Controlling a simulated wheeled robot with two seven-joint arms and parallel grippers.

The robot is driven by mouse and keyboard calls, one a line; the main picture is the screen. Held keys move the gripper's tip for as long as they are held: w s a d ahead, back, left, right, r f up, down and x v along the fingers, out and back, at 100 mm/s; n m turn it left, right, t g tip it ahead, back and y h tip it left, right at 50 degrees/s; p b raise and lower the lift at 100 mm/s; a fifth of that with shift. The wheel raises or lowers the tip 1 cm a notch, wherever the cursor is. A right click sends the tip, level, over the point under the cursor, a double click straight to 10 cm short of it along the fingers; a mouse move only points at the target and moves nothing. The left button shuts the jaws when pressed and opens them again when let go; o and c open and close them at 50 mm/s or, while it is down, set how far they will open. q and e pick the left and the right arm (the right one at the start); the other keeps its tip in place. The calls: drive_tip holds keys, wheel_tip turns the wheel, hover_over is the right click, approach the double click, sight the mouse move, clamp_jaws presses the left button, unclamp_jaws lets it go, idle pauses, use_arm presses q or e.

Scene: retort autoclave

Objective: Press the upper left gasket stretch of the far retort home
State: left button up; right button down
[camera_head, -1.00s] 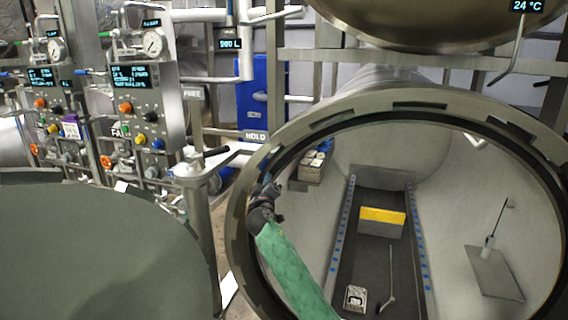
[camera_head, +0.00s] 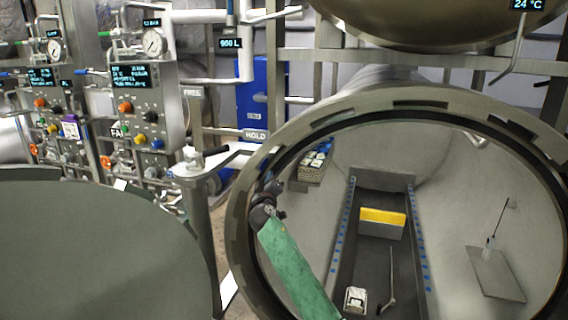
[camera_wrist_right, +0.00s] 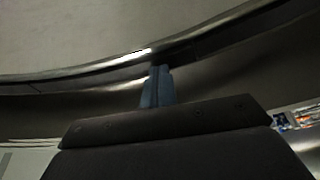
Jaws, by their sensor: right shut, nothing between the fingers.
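The open retort (camera_head: 400,104) fills the right of the head view, its ring-shaped mouth facing me. A dark gasket (camera_head: 330,130) runs around the inside of the mouth. My right gripper (camera_head: 272,188), on a green-sleeved arm, is at the left part of the rim, close to the gasket. In the wrist view its bluish fingers (camera_wrist_right: 157,86) are shut and empty, with the tips at the dark gasket band (camera_wrist_right: 200,45). I cannot tell whether they press on it. The exact gasket stretch is partly hidden by the gripper. My left gripper is not in view.
Inside the retort are a yellow-topped block (camera_head: 382,216), a small white box (camera_head: 355,299), a basket (camera_head: 312,170) and a plate with a probe (camera_head: 495,272). A round grey-green door (camera_head: 100,250) stands at left. Control panels (camera_head: 140,105) stand behind it.

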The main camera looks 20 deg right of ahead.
drive_tip(key=shift+r, duration=0.1)
drive_tip(key=shift+s, duration=0.1)
drive_tip(key=s+a, duration=0.5)
drive_tip(key=s, duration=0.3)
drive_tip(key=shift+a+b, duration=0.3)
drive_tip(key=shift+a, duration=0.1)
idle(0.3)
idle(0.4)
